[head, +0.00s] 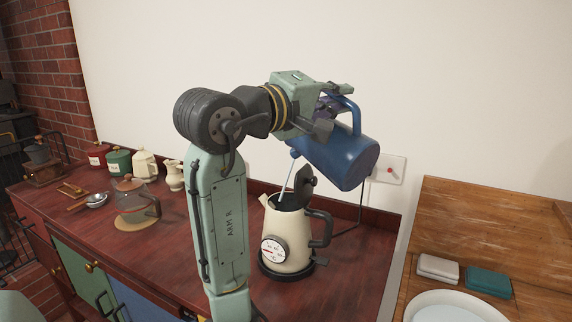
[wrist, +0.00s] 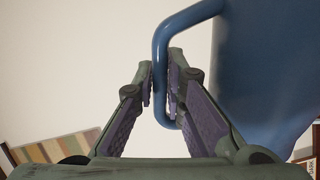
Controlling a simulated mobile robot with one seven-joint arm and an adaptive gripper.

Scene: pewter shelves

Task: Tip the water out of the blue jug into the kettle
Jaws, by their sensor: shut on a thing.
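The blue jug (head: 345,158) is held tilted in the air, its spout end low and to the left, above the kettle. My gripper (head: 338,92) is shut on the jug's handle. In the wrist view the gripper (wrist: 160,88) has its fingers on either side of the handle, and the jug's blue body (wrist: 265,75) fills the right side. The cream kettle (head: 287,240) stands upright on a dark base, its dark lid raised. A thin pale stream of water (head: 287,178) runs from the jug's spout down to the kettle's open top. The water level inside either one is hidden.
The dark red counter (head: 345,265) is clear right of the kettle. A glass pot (head: 134,203) on a round mat, spoons and several canisters stand at the left. A wall socket (head: 389,169) is behind the jug. A wooden board and white basin (head: 445,308) are at the right.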

